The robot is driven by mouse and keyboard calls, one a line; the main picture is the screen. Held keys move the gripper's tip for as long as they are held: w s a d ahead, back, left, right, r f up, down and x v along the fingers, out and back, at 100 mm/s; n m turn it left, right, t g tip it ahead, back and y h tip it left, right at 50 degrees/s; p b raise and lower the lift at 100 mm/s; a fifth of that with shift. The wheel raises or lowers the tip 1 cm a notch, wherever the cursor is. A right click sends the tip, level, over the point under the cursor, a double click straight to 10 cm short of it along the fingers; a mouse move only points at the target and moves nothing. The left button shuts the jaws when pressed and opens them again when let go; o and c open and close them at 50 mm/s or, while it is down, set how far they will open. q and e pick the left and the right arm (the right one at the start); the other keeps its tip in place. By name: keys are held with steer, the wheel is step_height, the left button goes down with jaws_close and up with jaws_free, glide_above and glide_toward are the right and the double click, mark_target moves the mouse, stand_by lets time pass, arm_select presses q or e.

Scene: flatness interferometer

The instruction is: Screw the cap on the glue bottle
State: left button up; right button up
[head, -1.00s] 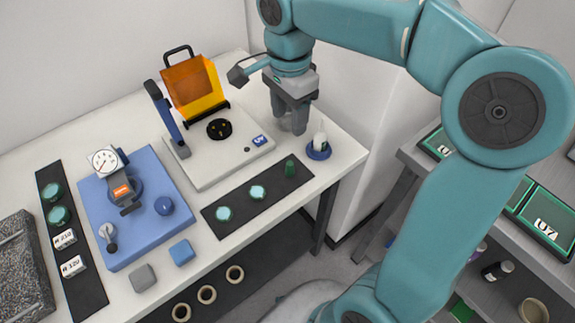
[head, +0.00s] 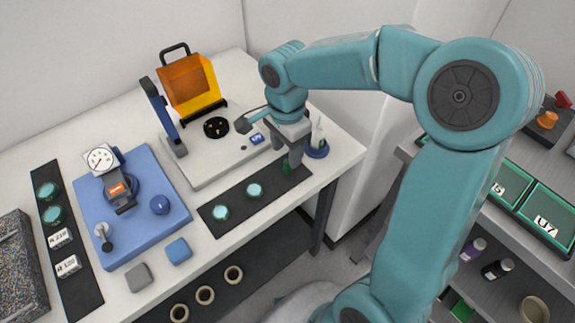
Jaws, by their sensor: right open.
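A white glue bottle (head: 317,134) stands upright in a round blue holder (head: 318,152) near the bench's right corner. The small dark green cap (head: 287,168) stands on the right end of the black mat (head: 236,225). My right gripper (head: 291,160) is open and points down over the cap. Its fingers partly hide the cap; I cannot tell whether they touch it. The gripper also stands in front of part of the bottle's left side. My left gripper is not in view.
Two teal discs (head: 255,190) lie on the same mat. A white plate with an orange shield (head: 189,83) and a blue gauge stand (head: 135,225) stand to the left. A grey shelf with green-edged trays (head: 545,222) is at the right.

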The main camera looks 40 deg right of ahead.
mark_target(287, 161)
steer(key=f, duration=0.5)
steer(key=shift+w+d+f, duration=0.1)
steer(key=shift+d+f, duration=0.05)
steer(key=shift+d, duration=0.1)
jaws_close()
